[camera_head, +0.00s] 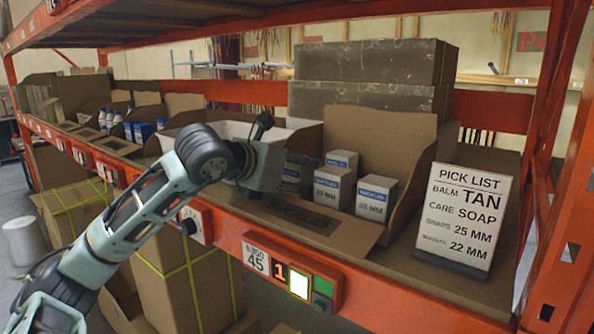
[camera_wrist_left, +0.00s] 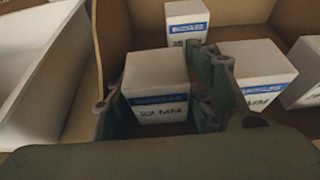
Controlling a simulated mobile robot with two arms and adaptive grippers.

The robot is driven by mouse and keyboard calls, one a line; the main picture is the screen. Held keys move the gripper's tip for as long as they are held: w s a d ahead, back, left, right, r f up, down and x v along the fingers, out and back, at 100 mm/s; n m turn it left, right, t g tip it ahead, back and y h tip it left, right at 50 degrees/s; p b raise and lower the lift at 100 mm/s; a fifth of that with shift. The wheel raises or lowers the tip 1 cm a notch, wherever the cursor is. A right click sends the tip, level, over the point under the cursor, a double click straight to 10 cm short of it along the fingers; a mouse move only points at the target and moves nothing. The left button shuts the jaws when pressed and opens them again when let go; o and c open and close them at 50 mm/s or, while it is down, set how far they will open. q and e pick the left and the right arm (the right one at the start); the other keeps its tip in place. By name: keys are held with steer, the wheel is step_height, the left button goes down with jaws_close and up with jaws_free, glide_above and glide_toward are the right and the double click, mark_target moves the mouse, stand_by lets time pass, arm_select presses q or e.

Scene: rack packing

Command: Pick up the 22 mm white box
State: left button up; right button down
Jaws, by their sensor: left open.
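A white box with a blue band, its label reading like 22 MM (camera_wrist_left: 157,85), stands upright in the cardboard bin. My left gripper (camera_wrist_left: 160,92) is open with a finger on each side of this box; I cannot tell whether either finger touches it. In the head view the left gripper (camera_head: 268,168) is low over the bin's left part and partly hides a box (camera_head: 297,172) beside it. The pick list card (camera_head: 464,215) names 25 mm and 22 mm items. My right gripper is not in view.
More white boxes stand close by: one just right of the right finger (camera_wrist_left: 262,78), one behind (camera_wrist_left: 187,20), one at the right edge (camera_wrist_left: 307,75). Cardboard bin walls (camera_head: 385,140) rise around them. An orange shelf upright (camera_head: 560,150) stands at the right.

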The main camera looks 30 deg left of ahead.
arm_select(q)
steer(key=shift+w+f, duration=0.15)
steer(key=shift+w, duration=0.1)
steer(key=shift+s+a, duration=0.1)
steer(key=c, duration=0.9)
steer(key=shift+c, duration=0.2)
